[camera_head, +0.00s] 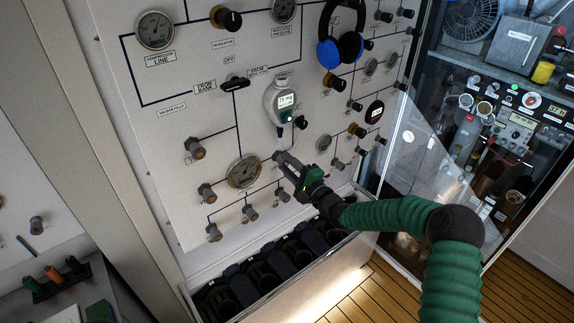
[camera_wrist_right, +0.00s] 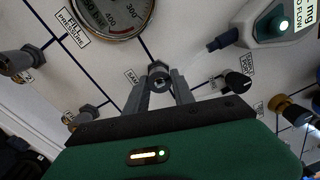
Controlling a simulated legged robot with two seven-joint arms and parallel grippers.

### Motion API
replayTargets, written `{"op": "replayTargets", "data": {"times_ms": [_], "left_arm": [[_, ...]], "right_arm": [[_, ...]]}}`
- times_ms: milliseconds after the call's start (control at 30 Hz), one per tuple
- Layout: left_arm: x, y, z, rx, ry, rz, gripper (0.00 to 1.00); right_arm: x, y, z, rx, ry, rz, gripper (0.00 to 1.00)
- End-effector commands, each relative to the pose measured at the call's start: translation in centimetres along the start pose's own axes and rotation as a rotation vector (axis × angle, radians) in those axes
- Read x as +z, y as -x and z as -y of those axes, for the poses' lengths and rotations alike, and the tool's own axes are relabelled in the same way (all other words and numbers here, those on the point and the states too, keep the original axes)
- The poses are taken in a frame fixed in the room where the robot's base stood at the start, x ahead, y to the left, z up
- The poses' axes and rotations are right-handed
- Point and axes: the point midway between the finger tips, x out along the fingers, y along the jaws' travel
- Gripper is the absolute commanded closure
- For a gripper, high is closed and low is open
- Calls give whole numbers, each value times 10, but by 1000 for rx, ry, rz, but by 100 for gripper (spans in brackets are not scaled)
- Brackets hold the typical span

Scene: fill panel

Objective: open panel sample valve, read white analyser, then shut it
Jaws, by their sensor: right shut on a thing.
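The white analyser (camera_head: 283,103) hangs on the panel with a lit display. My right gripper (camera_head: 283,160) is at the panel below the analyser. In the right wrist view its fingers are shut around a small grey fitting (camera_wrist_right: 159,75), beside a partly hidden label beginning "SAM". A black knob (camera_wrist_right: 237,82) sits right of the fingers, apart from them; I cannot tell which is the sample valve. My left gripper is not in view.
A round gauge (camera_head: 243,172) is left of my right gripper, with several capped fittings below. Blue-black headphones (camera_head: 341,40) hang higher up. A trough of dark containers (camera_head: 262,275) lies under the panel. A clear pane (camera_head: 420,150) stands to the right.

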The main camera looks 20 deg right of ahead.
Motion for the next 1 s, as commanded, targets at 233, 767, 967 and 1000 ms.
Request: {"op": "replayTargets", "data": {"times_ms": [233,767,967,1000], "left_arm": [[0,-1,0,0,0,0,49],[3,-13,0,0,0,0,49],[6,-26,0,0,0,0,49],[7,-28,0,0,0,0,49]], "right_arm": [[-2,2,-9,19,-4,-5,55],[-3,37,-6,8,-1,-4,49],[-4,96,-7,11,-2,-6,49],[-5,108,-7,10,-1,-6,49]]}}
